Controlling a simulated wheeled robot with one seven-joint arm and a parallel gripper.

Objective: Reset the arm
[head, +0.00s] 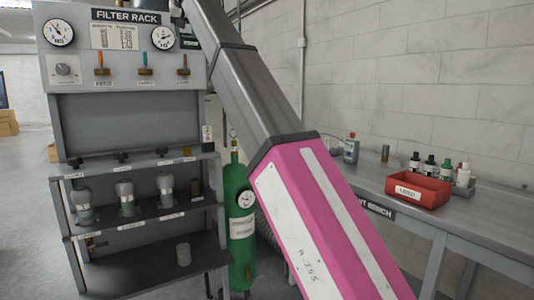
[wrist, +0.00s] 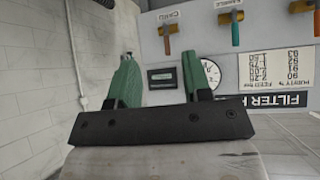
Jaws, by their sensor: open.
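My gripper (wrist: 158,80) shows in the wrist view with its two green fingers spread apart and nothing between them. The wrist picture is upside down relative to the rack. Beyond the fingers is the panel of the grey filter rack (wrist: 220,75), with a gauge (wrist: 211,73) and a sign. In the head view my grey and pink arm runs from the lower right up to the top of the filter rack (head: 120,105). My gripper is not clearly visible there, near the top edge.
The rack has gauges, levers and shelves with several filter canisters (head: 126,197). A green gas cylinder (head: 239,225) stands beside it. At right is a bench (head: 480,225) with a red tray (head: 417,190) and several bottles (head: 445,170). Open floor lies at far left.

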